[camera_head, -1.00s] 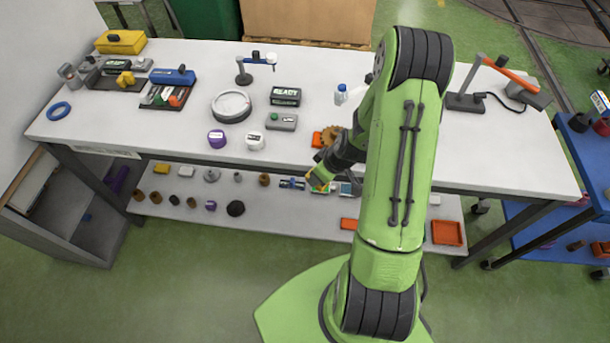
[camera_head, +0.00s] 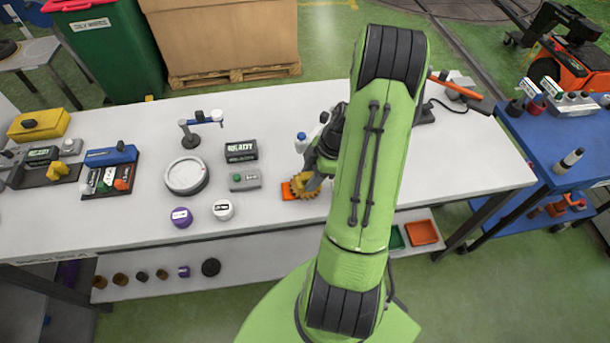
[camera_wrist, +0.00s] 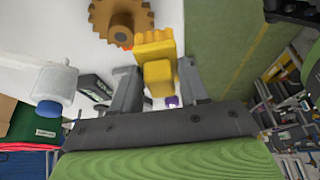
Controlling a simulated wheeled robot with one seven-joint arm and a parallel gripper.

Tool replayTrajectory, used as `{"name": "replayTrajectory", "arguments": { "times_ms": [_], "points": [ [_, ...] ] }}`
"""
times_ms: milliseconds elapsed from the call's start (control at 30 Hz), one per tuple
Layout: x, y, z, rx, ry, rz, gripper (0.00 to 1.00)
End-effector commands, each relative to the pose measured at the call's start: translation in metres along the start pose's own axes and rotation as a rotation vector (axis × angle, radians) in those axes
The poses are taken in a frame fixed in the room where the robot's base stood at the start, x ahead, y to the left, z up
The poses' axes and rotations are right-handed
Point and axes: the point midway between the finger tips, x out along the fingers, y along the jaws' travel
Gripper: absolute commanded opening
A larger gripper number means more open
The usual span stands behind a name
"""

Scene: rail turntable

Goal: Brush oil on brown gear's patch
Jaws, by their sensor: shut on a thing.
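The brown gear (camera_head: 303,188) sits on an orange base (camera_head: 287,191) near the bench's front edge, partly hidden by my arm. It also shows at the top of the wrist view (camera_wrist: 118,20), toothed, with a raised hub. My gripper (camera_wrist: 157,74) is shut on a yellow brush (camera_wrist: 155,48), whose wide ridged end points toward the gear. In the picture the brush end lies just below the gear; I cannot tell whether they touch. In the head view my gripper (camera_head: 313,180) is at the gear. I cannot make out a patch on the gear.
A white bottle with a blue cap (camera_head: 301,143) stands behind the gear; it also shows in the wrist view (camera_wrist: 55,88). A grey box with a green button (camera_head: 245,180), a READY display (camera_head: 241,151) and a round white dish (camera_head: 186,175) stand to the left.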

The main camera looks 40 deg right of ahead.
Motion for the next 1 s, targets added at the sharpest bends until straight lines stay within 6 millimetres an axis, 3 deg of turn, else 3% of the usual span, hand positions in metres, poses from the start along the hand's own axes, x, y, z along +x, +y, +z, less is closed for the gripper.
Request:
{"name": "replayTrajectory", "arguments": {
  "times_ms": [500,1000],
  "points": [
    [0.002,0.000,0.002,-0.002,0.001,0.002,0.20],
    [0.053,0.000,0.023,-0.001,0.002,0.001,0.20]
  ]
}}
